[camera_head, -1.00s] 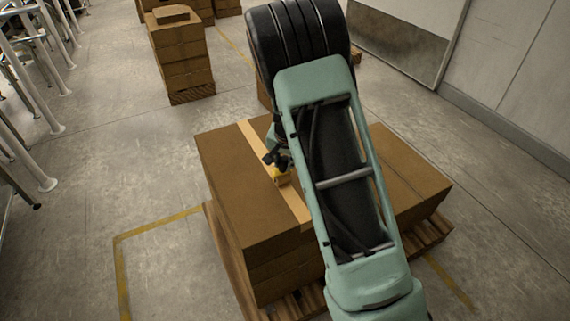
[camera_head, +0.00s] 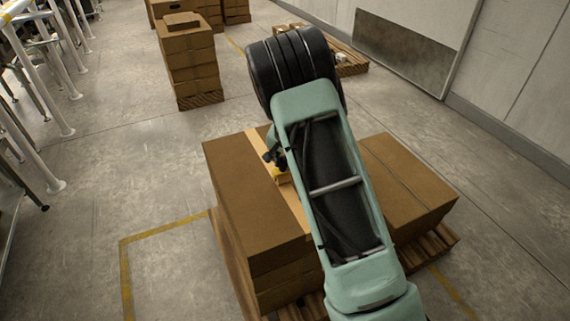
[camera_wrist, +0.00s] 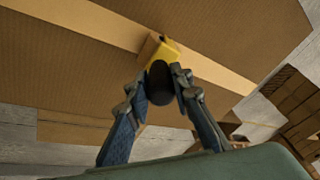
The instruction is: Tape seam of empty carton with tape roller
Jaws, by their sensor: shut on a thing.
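The brown carton (camera_head: 240,190) lies closed on a pallet, its top crossed by a lighter tan strip (camera_head: 294,203) along the seam. In the wrist view the carton (camera_wrist: 80,70) fills the upper part, and the strip (camera_wrist: 100,28) runs from upper left to right. My gripper (camera_wrist: 163,80) is shut on the dark grip of the yellow tape roller (camera_wrist: 158,49). The roller is over the strip; I cannot tell whether it touches. In the head view the roller (camera_head: 282,176) shows beside my arm, which hides part of the carton top.
Another carton (camera_head: 410,185) lies to the right on the same wooden pallet (camera_head: 436,243). Stacked cartons (camera_head: 188,60) stand behind at the left, and white railings (camera_head: 40,110) line the left side. A wall (camera_head: 520,80) is at the right. The floor between is clear.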

